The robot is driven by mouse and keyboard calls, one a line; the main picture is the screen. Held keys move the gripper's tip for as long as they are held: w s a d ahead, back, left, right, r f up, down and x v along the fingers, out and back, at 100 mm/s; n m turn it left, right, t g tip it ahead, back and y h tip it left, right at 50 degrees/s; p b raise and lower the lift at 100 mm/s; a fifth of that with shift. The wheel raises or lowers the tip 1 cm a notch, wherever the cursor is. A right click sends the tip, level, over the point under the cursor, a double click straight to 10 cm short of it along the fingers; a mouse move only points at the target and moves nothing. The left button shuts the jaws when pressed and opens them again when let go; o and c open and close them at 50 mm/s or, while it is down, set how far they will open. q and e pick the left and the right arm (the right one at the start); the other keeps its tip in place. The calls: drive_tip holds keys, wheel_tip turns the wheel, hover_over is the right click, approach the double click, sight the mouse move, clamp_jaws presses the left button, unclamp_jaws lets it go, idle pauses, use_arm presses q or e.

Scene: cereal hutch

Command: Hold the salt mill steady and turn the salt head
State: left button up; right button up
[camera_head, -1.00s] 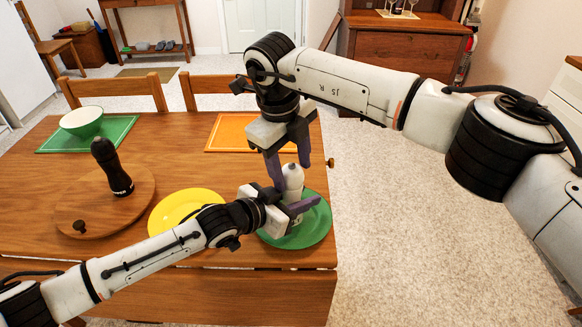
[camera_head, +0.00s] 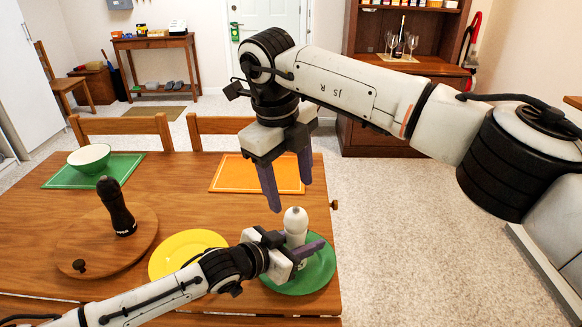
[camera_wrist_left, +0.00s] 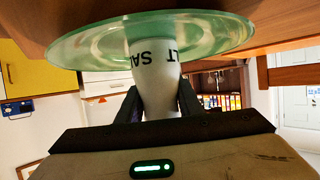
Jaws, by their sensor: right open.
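The white salt mill (camera_head: 295,222) stands upright on the green plate (camera_head: 318,270) at the table's right end. In the left wrist view, where the scene appears upside down, the mill (camera_wrist_left: 153,75) shows black "SALT" lettering and the plate (camera_wrist_left: 85,46) lies above it. My left gripper (camera_head: 296,236) is low at the mill, its fingers on either side of the body and shut on it. The mill's rounded head is uncovered above these fingers. My right gripper (camera_head: 287,180) is open and empty, above the mill head and apart from it.
A yellow plate (camera_head: 188,252) lies left of the mill. A dark mill (camera_head: 116,206) stands on a round wooden board (camera_head: 78,240). Behind are an orange mat (camera_head: 240,172) and a green mat (camera_head: 60,177) with a bowl (camera_head: 88,158). Chairs stand at the far edge.

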use_arm(q)
drive_tip(key=o, duration=0.4)
